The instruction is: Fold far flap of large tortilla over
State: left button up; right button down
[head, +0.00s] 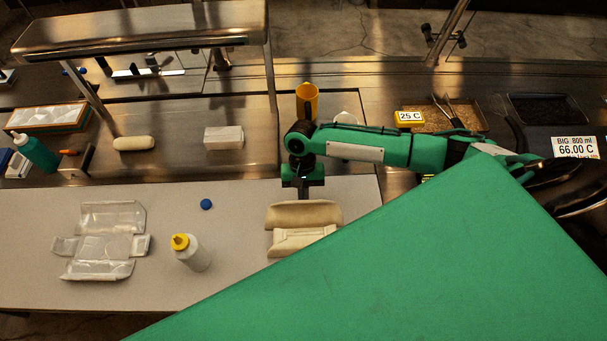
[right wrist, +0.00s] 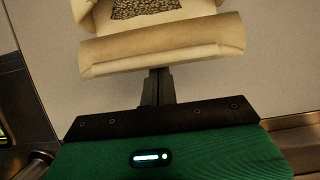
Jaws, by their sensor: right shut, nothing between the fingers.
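The large tortilla (head: 303,214) lies on the light work surface, pale tan, with its far flap standing up as a curved band and another folded part in front of it. In the right wrist view the far flap (right wrist: 165,48) crosses the picture, and dark speckled filling (right wrist: 146,8) shows beyond it. My right gripper (head: 303,190) is shut and empty, pointing down just behind the far flap. In the right wrist view its fingertips (right wrist: 159,75) reach the flap's lower edge; I cannot tell whether they touch. My left gripper is not in view.
A white bottle with yellow cap (head: 193,253) and a blue cap (head: 206,204) stand left of the tortilla. A clear unfolded wrapper (head: 103,242) lies farther left. A yellow cup (head: 307,102) is behind my right arm. A large green surface hides the lower right.

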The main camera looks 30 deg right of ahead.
aim_at(304, 204)
jog(key=shift+s+a+r, duration=0.15)
jog(key=shift+s, duration=0.3)
jog(key=shift+s+a+r, duration=0.1)
jog(key=shift+s+a, duration=0.1)
jog(key=shift+s, duration=0.15)
jog(key=shift+s+a, duration=0.1)
jog(key=shift+s, duration=0.05)
jog(key=shift+s+a, duration=0.15)
jog(key=shift+s, duration=0.15)
dwell(0.4)
jog(key=shift+s+a, duration=0.2)
jog(key=shift+s, duration=0.35)
